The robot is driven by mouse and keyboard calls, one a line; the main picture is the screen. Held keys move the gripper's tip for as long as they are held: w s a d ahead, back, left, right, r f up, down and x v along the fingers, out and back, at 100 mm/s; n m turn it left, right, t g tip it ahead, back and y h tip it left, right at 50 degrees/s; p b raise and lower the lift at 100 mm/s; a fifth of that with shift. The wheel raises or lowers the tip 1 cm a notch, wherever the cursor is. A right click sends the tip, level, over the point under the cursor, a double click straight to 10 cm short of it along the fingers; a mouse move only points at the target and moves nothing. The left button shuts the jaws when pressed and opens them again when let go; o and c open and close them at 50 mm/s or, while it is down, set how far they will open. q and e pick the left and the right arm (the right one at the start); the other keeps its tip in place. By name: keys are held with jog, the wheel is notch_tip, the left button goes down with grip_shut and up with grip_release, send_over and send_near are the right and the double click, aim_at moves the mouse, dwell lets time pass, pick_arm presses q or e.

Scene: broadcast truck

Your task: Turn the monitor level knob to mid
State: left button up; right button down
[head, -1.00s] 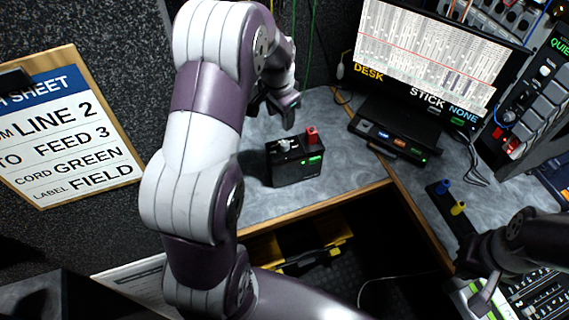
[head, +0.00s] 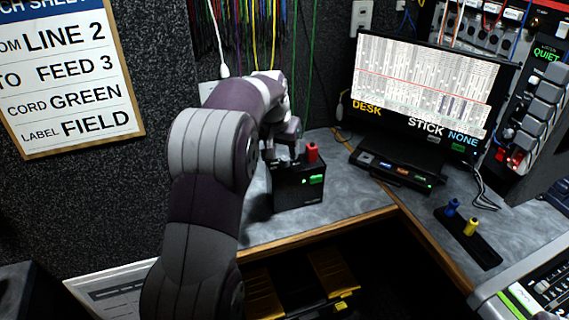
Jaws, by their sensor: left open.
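My left arm reaches in from the lower left, and my left gripper (head: 284,156) is open at the top of a small black box (head: 298,192) on the grey desk. The box has a red plug-like piece on top (head: 312,153) and a green lit label on its front. The gripper covers the left part of the box top, and I cannot tell whether it touches. No knob is clearly labelled as the monitor level knob. A dark control panel (head: 541,62) with a "QUIET" sign stands at the right edge; its small controls are hard to make out. My right gripper is out of view.
A monitor (head: 424,85) stands behind a low black unit (head: 391,172) with lit buttons. A black strip (head: 474,243) holds blue and yellow pegs. A mixing desk (head: 538,287) is at lower right. Coloured cords hang behind my left arm. The desk front edge (head: 320,229) is wooden.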

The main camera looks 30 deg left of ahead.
aim_at(285, 158)
pick_arm(q)
jog(key=x, duration=0.3)
jog(key=shift+w+a+f, duration=0.1)
jog(key=shift+w+f, duration=0.05)
jog(key=shift+f, duration=0.2)
grip_shut()
jog(key=shift+r+m+p, duration=0.25)
jog(key=shift+m+p, duration=0.25)
jog(key=shift+p, duration=0.05)
jog(key=shift+f+h, duration=0.25)
jog(key=shift+h, duration=0.05)
grip_release()
